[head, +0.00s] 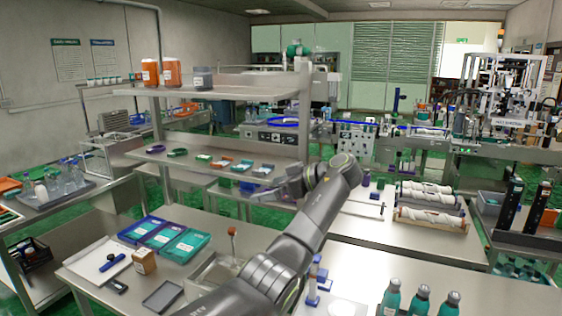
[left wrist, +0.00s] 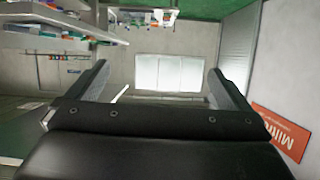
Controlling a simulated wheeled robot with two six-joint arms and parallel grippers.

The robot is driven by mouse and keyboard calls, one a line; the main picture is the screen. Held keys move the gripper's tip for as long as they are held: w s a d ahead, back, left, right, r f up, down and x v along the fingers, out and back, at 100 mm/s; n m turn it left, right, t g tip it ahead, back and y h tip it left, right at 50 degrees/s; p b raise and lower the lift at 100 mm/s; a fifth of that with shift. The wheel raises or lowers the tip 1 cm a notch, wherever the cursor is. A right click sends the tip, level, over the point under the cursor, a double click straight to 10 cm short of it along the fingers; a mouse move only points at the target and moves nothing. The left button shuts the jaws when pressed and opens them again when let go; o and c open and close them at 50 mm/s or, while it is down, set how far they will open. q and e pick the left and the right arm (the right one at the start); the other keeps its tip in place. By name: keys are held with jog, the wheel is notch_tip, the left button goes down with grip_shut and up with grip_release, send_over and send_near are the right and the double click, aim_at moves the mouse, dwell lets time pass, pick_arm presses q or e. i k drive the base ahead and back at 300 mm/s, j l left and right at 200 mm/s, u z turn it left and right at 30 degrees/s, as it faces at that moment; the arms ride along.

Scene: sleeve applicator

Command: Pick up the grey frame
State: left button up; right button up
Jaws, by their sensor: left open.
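A flat dark grey rectangular frame (head: 162,297) lies on the near left bench, close to its front edge; it looks like the grey frame, though I cannot be sure. My left arm reaches up across the middle of the head view. My left gripper (head: 264,194) is held in the air, pointing left, well above and beyond the frame and apart from it. In the left wrist view my left gripper (left wrist: 158,88) has its two fingers wide apart with nothing between them. The frame does not show there. My right gripper is in neither view.
Teal and blue boxes (head: 165,236), a brown box (head: 144,261), a white sheet (head: 97,262) and a metal tray (head: 218,272) are around the frame. Teal bottles (head: 420,300) stand at the front right. A shelf unit (head: 215,92) rises behind the bench.

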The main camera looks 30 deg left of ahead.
aim_at(266, 167)
jog(key=i, duration=0.9)
